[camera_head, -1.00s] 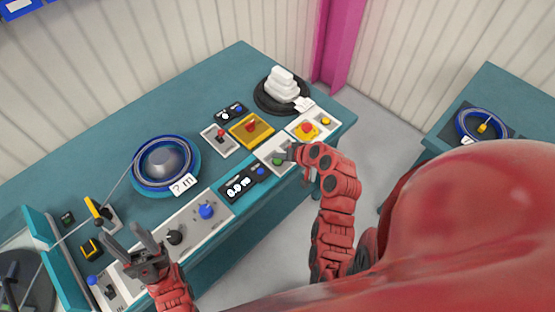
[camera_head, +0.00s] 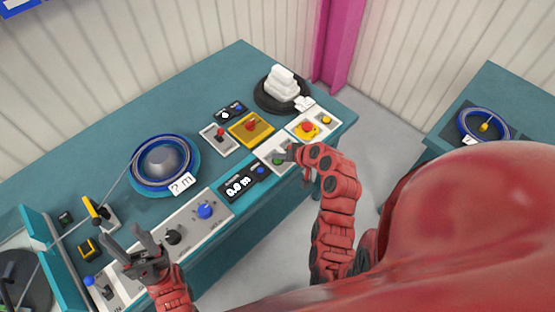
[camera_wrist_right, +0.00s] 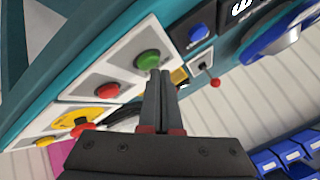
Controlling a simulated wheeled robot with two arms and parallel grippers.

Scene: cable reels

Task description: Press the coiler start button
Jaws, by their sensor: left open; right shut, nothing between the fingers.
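The green button (camera_wrist_right: 148,59) sits on a pale panel (camera_wrist_right: 125,73) beside a red button (camera_wrist_right: 108,91), seen in the right wrist view. In the head view the green button (camera_head: 278,161) shows small on the bench's front strip. My right gripper (camera_wrist_right: 158,75) is shut and empty, its fingertips right at the green button's lower edge; I cannot tell whether they touch. In the head view the right gripper (camera_head: 287,154) partly covers that panel. My left gripper (camera_head: 143,246) is open and empty over the controls at the bench's left front.
A yellow-based emergency button (camera_head: 305,128) lies just right of the green button. A blue cable reel (camera_head: 164,163) and a black disc with white blocks (camera_head: 282,86) stand on the teal bench.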

